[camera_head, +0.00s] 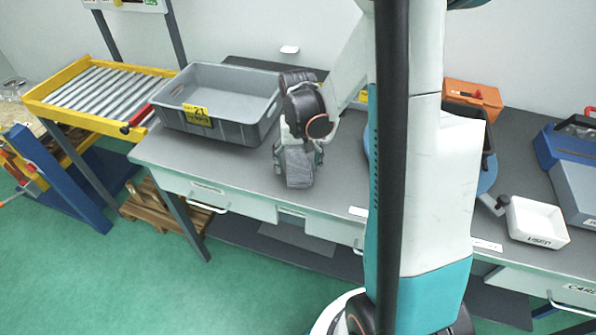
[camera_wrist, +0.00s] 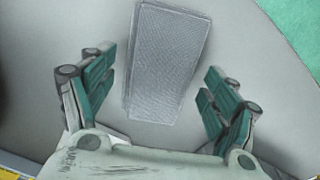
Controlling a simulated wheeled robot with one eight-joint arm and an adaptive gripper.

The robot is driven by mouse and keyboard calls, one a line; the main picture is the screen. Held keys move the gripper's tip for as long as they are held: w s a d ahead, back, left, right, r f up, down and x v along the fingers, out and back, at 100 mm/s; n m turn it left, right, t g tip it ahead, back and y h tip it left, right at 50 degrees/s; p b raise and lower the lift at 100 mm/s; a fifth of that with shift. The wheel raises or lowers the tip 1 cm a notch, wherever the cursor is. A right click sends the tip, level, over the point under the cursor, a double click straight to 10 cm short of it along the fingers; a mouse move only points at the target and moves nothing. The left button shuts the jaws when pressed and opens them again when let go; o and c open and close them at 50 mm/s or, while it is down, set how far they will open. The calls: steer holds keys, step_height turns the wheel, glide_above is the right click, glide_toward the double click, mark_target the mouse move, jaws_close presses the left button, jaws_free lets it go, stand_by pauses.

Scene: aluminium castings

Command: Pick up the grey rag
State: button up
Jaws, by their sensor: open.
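The grey rag (camera_wrist: 166,64) is a folded, textured rectangle lying on the grey workbench top. In the wrist view it lies between and a little beyond my open fingers. In the head view the rag (camera_head: 299,168) shows near the bench's front edge, partly covered by my gripper. My gripper (camera_wrist: 158,105) is open and empty, with one green-padded finger on each side of the rag and a gap to both. In the head view my gripper (camera_head: 298,150) is directly over the rag, pointing down. I cannot tell its exact height above the bench.
A grey crate (camera_head: 175,116) with a yellow label stands left of my gripper on the workbench (camera_head: 225,172). A white tray (camera_head: 538,236), an orange box (camera_head: 470,92) and blue boxes (camera_head: 560,150) stand at the right. A yellow roller conveyor (camera_head: 60,108) adjoins at the left.

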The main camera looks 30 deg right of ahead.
mark_target(298, 165)
steer(key=shift+f, duration=0.1)
steer(key=shift+c, duration=0.6)
steer(key=c, duration=1)
step_height(298, 165, up, 20)
steer(key=p, duration=0.7)
